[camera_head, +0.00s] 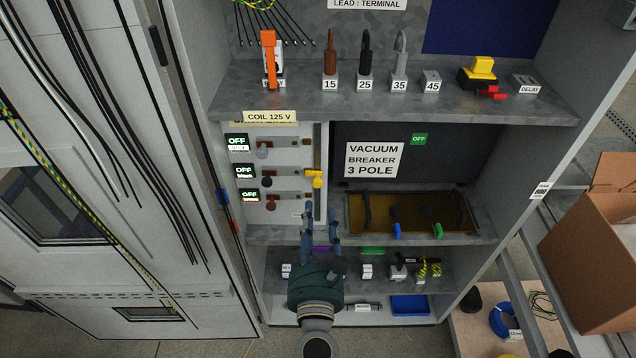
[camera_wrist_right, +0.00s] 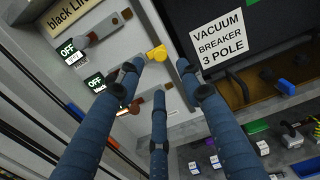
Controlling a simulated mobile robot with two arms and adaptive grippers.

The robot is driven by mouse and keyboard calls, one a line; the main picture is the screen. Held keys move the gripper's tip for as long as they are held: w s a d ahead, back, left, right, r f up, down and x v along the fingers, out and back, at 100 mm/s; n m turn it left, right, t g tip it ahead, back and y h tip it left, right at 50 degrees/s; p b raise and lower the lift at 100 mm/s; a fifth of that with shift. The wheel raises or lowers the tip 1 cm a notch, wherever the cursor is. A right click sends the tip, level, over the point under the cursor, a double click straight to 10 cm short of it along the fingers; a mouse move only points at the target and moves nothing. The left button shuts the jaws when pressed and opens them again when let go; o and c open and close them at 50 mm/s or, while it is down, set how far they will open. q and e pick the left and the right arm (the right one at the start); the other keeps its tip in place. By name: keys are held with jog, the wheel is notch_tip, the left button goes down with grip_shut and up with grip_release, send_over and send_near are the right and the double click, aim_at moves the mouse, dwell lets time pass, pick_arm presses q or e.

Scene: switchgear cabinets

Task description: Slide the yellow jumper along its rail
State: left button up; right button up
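The yellow jumper (camera_head: 316,178) sits on the pale panel with three OFF displays, by the vertical metal strip (camera_head: 324,150) at the panel's right edge. In the right wrist view the yellow jumper (camera_wrist_right: 157,53) shows just beyond the fingertips. My right gripper (camera_head: 321,212) is open and empty, its blue fingers spread and pointing up at the panel, below the jumper. In the right wrist view, the three fingers of my right gripper (camera_wrist_right: 160,73) are apart, with a gap between them and the jumper. My left gripper is not in view.
Brown and black knobs sit on the horizontal bars left of the jumper. The dark vacuum breaker panel (camera_head: 455,150) is to the right, with a brown tray (camera_head: 430,213) below. A shelf (camera_head: 440,105) with several labelled items overhangs above. A cardboard box (camera_head: 590,240) stands far right.

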aim_at(317, 185)
jog(key=w+p, duration=0.3)
jog(key=w, duration=0.6)
jog(key=shift+w+r, duration=0.1)
jog(key=shift+w, duration=0.95)
grip_shut()
